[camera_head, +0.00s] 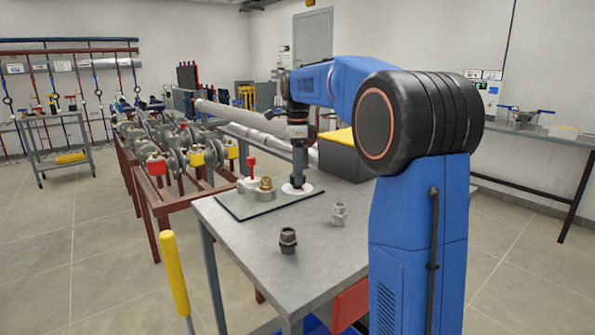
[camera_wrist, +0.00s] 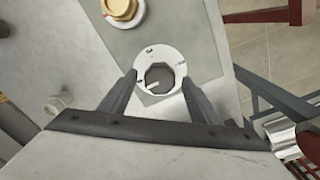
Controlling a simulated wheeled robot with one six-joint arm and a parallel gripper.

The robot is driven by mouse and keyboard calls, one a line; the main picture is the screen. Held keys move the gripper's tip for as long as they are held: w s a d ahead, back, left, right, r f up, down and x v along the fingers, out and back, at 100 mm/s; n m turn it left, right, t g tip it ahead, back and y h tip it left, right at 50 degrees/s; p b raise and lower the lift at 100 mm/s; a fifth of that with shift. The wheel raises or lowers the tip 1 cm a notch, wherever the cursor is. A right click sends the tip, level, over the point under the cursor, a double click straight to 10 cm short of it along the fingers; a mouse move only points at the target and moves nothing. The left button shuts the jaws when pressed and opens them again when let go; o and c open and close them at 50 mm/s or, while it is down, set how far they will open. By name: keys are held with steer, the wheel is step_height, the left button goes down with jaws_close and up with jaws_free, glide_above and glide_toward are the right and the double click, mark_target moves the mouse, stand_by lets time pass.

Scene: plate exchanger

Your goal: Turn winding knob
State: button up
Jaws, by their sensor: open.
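The winding knob looks to be the dark many-sided piece (camera_wrist: 158,73) at the centre of a round white dial (camera_wrist: 171,54) with small markings. A short pale mark shows on the knob. In the head view the white dial (camera_head: 289,189) lies on the right part of a dark mat on the metal table, and my gripper hides its middle. My gripper (camera_head: 298,182) points straight down over it. In the wrist view my gripper (camera_wrist: 159,80) is open, with one finger on each side of the knob. I cannot tell whether the fingers touch it.
A brass-topped fitting (camera_head: 266,184) and a red-handled valve (camera_head: 252,168) stand left of the dial on the mat (camera_head: 243,211). A dark fitting (camera_head: 288,240) and a grey one (camera_head: 339,213) stand nearer. A dark box (camera_head: 343,158) with a yellow top is behind.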

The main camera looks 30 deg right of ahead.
steer(key=c, duration=1.1)
steer(key=shift+o, duration=0.2)
